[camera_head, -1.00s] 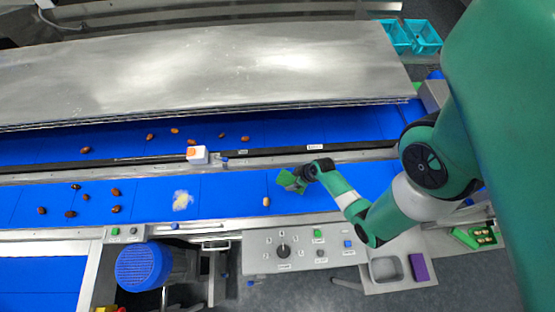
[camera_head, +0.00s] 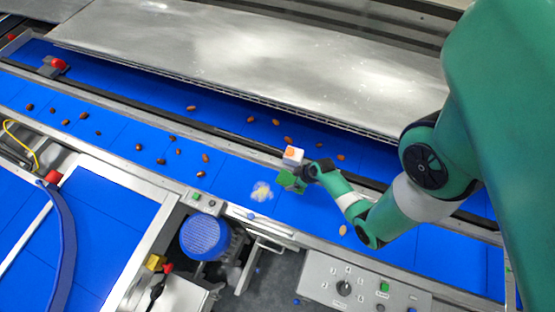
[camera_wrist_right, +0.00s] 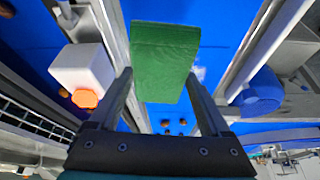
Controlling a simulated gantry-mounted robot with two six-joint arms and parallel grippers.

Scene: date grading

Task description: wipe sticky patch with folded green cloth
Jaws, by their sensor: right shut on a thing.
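The folded green cloth (camera_head: 290,181) is held in my right gripper (camera_head: 303,176) over the blue belt. In the right wrist view the cloth (camera_wrist_right: 164,55) is a flat green block between the two fingers. The pale yellow-white sticky patch (camera_head: 262,191) lies on the belt just left of the cloth in the head view, with a small gap between them in the picture. In the wrist view only a whitish bit of the patch (camera_wrist_right: 200,72) shows past the cloth's edge. I cannot tell how high the cloth is above the belt. My left gripper is out of view.
A white box with an orange button (camera_head: 293,155) stands on the rail right behind the cloth. Brown dates lie on the belts, and a pale date (camera_head: 343,230) lies right of the patch. A blue motor (camera_head: 205,236) and a control panel (camera_head: 350,283) stand in front.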

